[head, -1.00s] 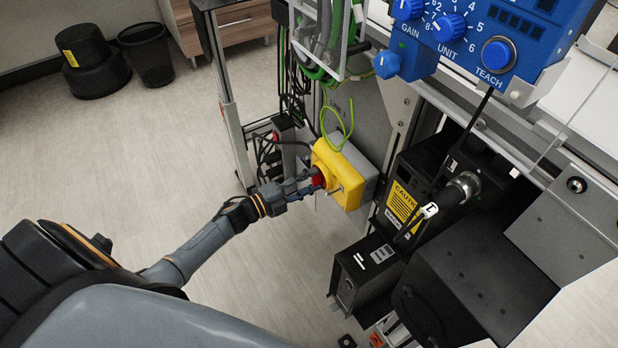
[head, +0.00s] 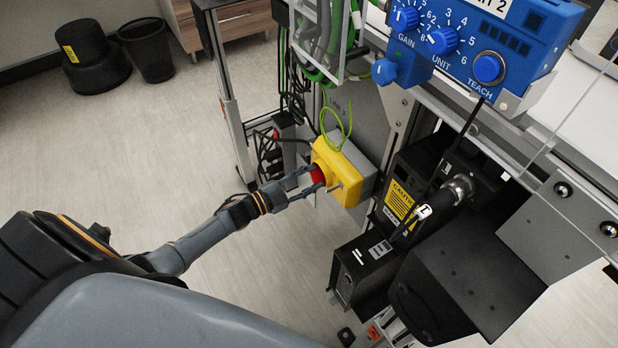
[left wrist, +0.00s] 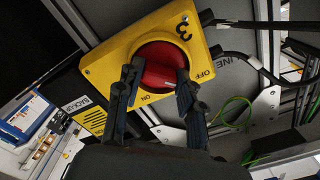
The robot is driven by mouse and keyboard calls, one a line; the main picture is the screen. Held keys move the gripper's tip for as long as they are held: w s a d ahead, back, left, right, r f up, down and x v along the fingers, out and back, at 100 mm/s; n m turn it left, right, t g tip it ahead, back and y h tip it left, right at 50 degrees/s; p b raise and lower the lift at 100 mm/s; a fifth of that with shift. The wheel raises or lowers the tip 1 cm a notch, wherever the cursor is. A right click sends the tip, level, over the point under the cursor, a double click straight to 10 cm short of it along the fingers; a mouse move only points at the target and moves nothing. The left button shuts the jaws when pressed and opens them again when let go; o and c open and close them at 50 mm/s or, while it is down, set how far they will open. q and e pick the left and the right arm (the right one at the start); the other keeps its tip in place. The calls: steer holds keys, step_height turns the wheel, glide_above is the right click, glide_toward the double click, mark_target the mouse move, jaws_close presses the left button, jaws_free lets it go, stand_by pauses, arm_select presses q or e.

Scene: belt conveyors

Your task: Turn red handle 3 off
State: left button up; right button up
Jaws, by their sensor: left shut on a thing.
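Red handle 3 is a round red knob (left wrist: 160,64) on a yellow box (left wrist: 110,66) marked "3". "OFF" is printed to the right of the knob and "ON" below it in the left wrist view. In the head view the red knob (head: 317,175) shows on the left face of the yellow box (head: 338,170). My left gripper (head: 308,182) reaches it from the left. In the left wrist view its fingers (left wrist: 157,82) are on both sides of the knob, shut on it. Its exact turn angle is partly hidden. My right gripper is out of view.
A blue control unit (head: 465,45) with knobs is at the upper right. Black machinery (head: 365,265) stands right of the yellow box. Cables (head: 268,150) hang behind the box. The floor on the left is open, with a black bin (head: 147,50) far back.

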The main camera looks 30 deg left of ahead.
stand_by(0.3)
arm_select(q)
steer(key=o, duration=1.2)
steer(key=shift+c, duration=0.2)
steer(key=v, duration=1.2)
steer(key=shift+f, duration=0.1)
